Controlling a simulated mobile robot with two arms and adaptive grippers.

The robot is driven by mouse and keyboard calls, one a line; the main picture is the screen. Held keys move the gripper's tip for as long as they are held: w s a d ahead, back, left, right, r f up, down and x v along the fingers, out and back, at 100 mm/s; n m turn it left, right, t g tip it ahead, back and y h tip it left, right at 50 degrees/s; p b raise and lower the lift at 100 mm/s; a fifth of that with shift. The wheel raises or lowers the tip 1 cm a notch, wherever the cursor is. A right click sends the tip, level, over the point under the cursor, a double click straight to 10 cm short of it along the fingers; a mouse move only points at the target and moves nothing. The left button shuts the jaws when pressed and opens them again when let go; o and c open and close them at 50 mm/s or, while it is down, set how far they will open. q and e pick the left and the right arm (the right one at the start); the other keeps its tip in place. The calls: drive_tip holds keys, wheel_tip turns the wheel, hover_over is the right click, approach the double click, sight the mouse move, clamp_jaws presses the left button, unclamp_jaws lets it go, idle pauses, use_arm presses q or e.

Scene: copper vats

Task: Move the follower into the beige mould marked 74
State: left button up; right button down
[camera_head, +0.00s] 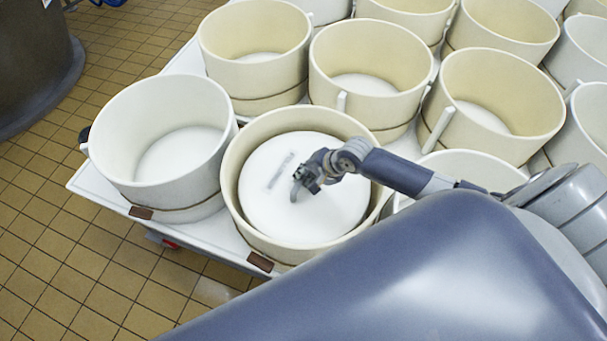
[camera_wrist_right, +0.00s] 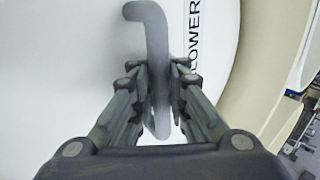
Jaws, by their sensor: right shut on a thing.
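The follower (camera_head: 322,212) is a white disc with dark lettering and a grey bent handle. In the head view it shows within the rim of a beige mould (camera_head: 233,200) at the front of the group. I cannot tell how deep it sits or whether it rests on anything. My right gripper (camera_head: 299,186) is over the disc, shut on the handle (camera_wrist_right: 154,45). The wrist view shows the follower's face (camera_wrist_right: 60,60) with "LOWER" readable beside my right gripper (camera_wrist_right: 158,82). The number 74 is not readable on any mould. My left gripper is out of view.
A white mould (camera_head: 160,185) stands close on the left. Several beige and white moulds, including a beige one (camera_head: 370,100) behind, crowd the white table (camera_head: 82,182). A dark vat (camera_head: 35,60) stands at the far left. Tiled floor (camera_head: 60,270) is clear at lower left.

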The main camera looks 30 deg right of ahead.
drive_tip(key=shift+w+f+b, duration=0.15)
drive_tip(key=shift+f+b, duration=0.3)
drive_tip(key=shift+f, duration=0.2)
idle(1.1)
